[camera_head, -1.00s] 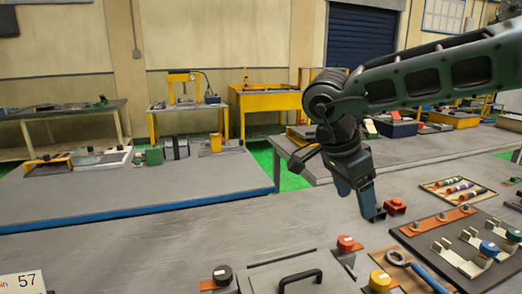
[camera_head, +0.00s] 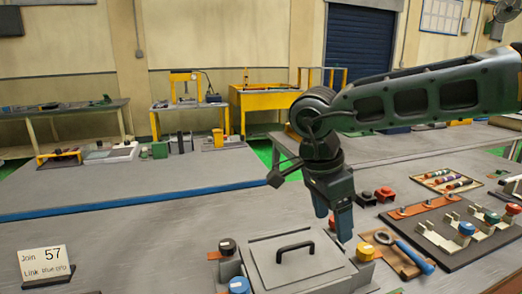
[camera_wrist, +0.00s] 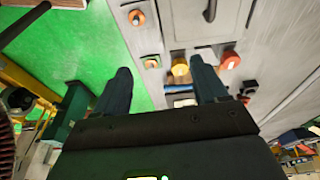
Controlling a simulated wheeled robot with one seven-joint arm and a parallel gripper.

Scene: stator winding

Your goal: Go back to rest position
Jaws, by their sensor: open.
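In the wrist view my gripper (camera_wrist: 160,68) shows two dark, spread fingers. Beyond them are green floor and grey surface, upturned in that view.
A yellow knob (camera_head: 365,251), a wooden board with a ring-ended blue-handled tool (camera_head: 413,257) and a dark fixture board (camera_head: 436,254) lie to the right. A black knob (camera_head: 227,246) and a sign (camera_head: 45,265) stand left. The grey bench between them is largely bare.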

